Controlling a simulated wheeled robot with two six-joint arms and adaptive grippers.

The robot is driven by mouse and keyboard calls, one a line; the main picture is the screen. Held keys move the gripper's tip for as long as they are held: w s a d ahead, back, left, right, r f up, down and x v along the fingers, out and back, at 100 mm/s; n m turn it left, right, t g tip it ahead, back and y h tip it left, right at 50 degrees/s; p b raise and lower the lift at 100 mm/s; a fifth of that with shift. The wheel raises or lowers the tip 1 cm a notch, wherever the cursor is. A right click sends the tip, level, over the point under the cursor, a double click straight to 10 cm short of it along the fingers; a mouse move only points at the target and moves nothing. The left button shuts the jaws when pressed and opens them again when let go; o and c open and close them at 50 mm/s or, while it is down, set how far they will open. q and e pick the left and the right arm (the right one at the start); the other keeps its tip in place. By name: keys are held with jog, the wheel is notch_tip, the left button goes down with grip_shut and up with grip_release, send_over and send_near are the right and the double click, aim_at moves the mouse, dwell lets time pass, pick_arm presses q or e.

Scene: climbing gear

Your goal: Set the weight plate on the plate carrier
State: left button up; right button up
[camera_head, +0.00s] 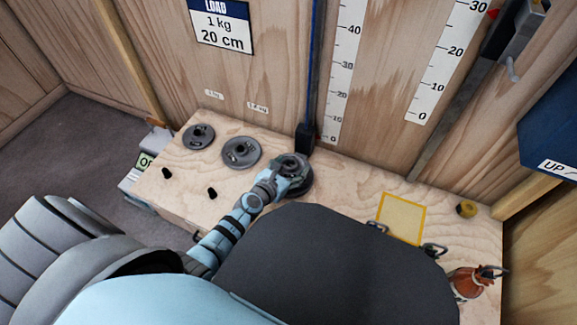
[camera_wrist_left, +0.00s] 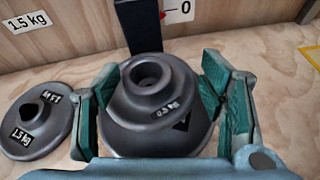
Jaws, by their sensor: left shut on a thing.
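A small dark grey weight plate labelled 0.5 kg (camera_wrist_left: 165,108) sits between the fingers of my left gripper (camera_wrist_left: 160,85) in the wrist view. My left gripper also shows in the head view (camera_head: 279,180), shut on this plate. A wider dark disc (camera_wrist_left: 140,143) lies directly under the plate, apparently the plate carrier; it shows in the head view (camera_head: 303,186) at the foot of a dark upright. Whether the plate rests on the disc or hovers just above it, I cannot tell.
A 1.5 kg plate (camera_head: 241,153) and another grey plate (camera_head: 198,137) lie left on the wooden bench (camera_head: 180,195), with two black pegs in front. A yellow-edged square (camera_head: 401,217), a yellow roll (camera_head: 466,208) and an orange bag (camera_head: 468,283) are at right. The wall stands close behind.

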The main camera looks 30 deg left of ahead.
pick_arm(q)
jog(key=shift+f+b, duration=0.75)
jog(key=shift+f, duration=0.05)
dwell(0.4)
jog(key=shift+f, duration=0.3)
jog(key=shift+b, duration=0.3)
jog(key=shift+r+p, duration=0.8)
jog(key=shift+p, duration=0.1)
